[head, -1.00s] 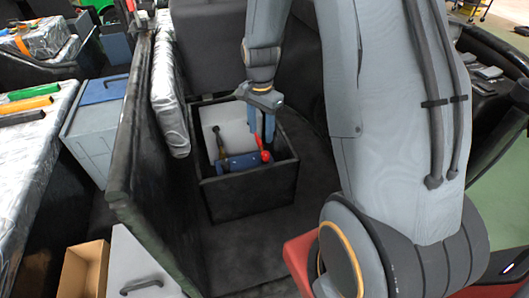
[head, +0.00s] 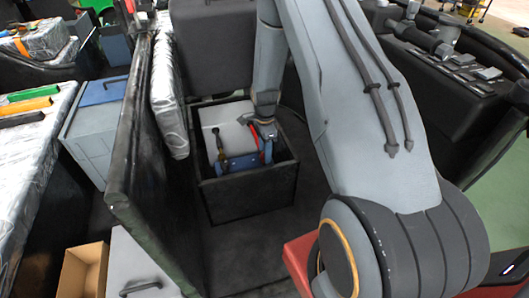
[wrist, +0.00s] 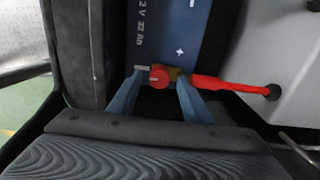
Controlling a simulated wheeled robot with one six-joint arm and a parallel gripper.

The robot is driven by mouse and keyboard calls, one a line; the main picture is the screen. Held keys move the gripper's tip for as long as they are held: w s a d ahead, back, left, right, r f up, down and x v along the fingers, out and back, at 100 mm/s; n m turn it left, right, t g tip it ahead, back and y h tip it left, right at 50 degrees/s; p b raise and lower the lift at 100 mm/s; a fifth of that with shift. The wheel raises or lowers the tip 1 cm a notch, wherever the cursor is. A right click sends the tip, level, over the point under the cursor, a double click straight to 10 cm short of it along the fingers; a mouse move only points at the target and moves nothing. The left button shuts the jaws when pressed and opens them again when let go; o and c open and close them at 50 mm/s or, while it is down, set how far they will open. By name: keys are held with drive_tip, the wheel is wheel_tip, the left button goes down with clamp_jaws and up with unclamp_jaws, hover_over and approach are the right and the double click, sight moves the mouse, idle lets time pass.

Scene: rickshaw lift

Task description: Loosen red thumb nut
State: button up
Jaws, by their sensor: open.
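The red thumb nut (wrist: 159,77) sits on a battery terminal at the edge of the blue battery (wrist: 178,40) in the wrist view. A red cable (wrist: 230,86) runs from the terminal to the right, to a dark round hole in a grey panel. My gripper (wrist: 160,88) is open, with one blue finger on each side of the nut; I cannot tell whether they touch it. In the head view my gripper (head: 266,141) reaches down into the black box, partly hiding the blue battery (head: 237,163); the nut cannot be made out there.
The black box (head: 248,196) has raised walls close around the battery. A dark upright panel (head: 138,150) stands to the left of the box. A cardboard box (head: 85,270) and a grey drawer (head: 140,268) lie at the lower left.

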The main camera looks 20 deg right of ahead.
drive_tip(key=shift+f, duration=0.55)
drive_tip(key=c, duration=1.1)
